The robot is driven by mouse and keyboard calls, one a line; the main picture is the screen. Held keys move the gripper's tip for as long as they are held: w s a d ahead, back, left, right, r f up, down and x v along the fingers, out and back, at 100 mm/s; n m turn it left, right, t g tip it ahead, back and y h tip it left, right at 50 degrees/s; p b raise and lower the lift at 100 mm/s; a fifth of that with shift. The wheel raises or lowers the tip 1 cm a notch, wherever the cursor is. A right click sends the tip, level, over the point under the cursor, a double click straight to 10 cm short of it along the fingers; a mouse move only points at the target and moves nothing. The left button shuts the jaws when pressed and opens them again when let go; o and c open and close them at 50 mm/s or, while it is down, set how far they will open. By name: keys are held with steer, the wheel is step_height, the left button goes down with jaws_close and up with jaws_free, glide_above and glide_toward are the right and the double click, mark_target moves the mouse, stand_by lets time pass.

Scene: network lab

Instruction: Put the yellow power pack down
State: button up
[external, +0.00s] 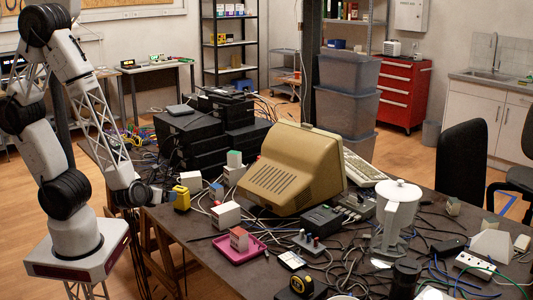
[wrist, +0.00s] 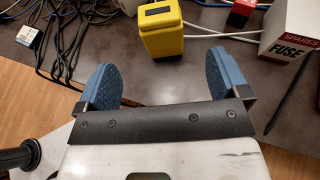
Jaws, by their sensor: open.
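The yellow power pack (external: 181,198) stands on the dark table near its left front edge. It also shows in the wrist view (wrist: 163,40), upright on the table beyond my fingertips. My gripper (wrist: 163,75) is open, with its two blue fingers spread wide and nothing between them. In the external view my gripper (external: 160,196) is at the table's left edge, just left of the yellow power pack and apart from it.
A white box marked FUSE (wrist: 292,28) and a red block (wrist: 241,12) lie right of the pack. Black cables (wrist: 85,30) lie to its left. A pink tray (external: 238,250) and a beige monitor (external: 290,170) stand further right.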

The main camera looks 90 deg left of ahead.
steer(key=shift+s+d+r, duration=0.1)
steer(key=shift+s+d, duration=0.05)
steer(key=shift+d, duration=0.05)
stand_by(0.7)
steer(key=s+d+r+n+g+h, duration=0.1)
steer(key=d+r+n+h, duration=0.3)
steer(key=r+n, duration=0.3)
steer(key=s+d+r+n+g+h, duration=0.1)
steer(key=d+r+n+h, duration=0.3)
steer(key=r+n, duration=0.4)
steer(key=s+d+r+n+h, duration=0.2)
steer(key=d+r+n+h, duration=0.2)
steer(key=r+n, duration=0.3)
step_height(320, 180, up, 4)
steer(key=shift+s+f+g+h, duration=0.2)
steer(key=shift+s+g+h, duration=0.05)
steer(key=shift+g+h, duration=0.15)
